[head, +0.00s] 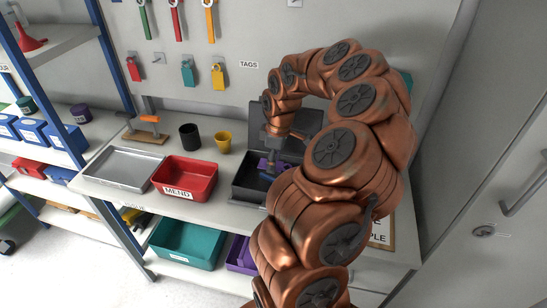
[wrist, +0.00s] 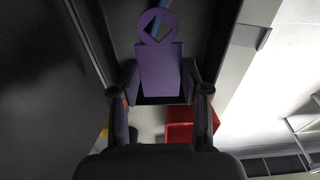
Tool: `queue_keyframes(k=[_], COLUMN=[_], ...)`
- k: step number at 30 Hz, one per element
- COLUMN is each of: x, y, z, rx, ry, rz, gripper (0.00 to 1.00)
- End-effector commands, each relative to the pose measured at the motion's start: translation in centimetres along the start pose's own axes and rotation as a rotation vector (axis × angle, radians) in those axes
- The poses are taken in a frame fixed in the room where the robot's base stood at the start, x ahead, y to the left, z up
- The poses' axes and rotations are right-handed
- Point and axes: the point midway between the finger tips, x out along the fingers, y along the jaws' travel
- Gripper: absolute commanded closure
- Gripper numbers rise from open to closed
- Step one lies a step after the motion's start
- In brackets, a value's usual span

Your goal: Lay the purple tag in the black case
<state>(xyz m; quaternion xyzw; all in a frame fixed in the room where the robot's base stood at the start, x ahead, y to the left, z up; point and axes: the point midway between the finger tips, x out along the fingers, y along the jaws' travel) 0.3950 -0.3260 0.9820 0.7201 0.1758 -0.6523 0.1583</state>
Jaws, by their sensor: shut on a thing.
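The purple tag (wrist: 160,72), a flat plate with a ring at one end, is gripped between the two fingers of my gripper (wrist: 160,97) in the wrist view. In the head view the purple tag (head: 264,165) shows at the tip of my gripper (head: 272,163), over the opening of the black case (head: 243,193). The case stands open on the bench with its lid raised at the back. Dark case walls surround the tag in the wrist view. Whether the tag touches the case floor I cannot tell. My arm hides the right part of the case.
A red MEND bin (head: 186,180) and a grey metal tray (head: 119,169) stand left of the case. A black cup (head: 189,137) and a yellow cup (head: 224,142) stand behind the bin. A teal bin (head: 187,247) sits on the shelf below.

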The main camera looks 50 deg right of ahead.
Motion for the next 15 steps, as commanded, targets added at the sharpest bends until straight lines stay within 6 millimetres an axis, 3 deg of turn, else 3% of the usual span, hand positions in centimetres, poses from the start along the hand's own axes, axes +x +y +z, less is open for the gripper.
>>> queue_keyframes(k=[15], x=[3.5], y=[0.0], z=[0.3], rx=[-0.001], ry=[0.001], rz=[0.001], gripper=[0.79])
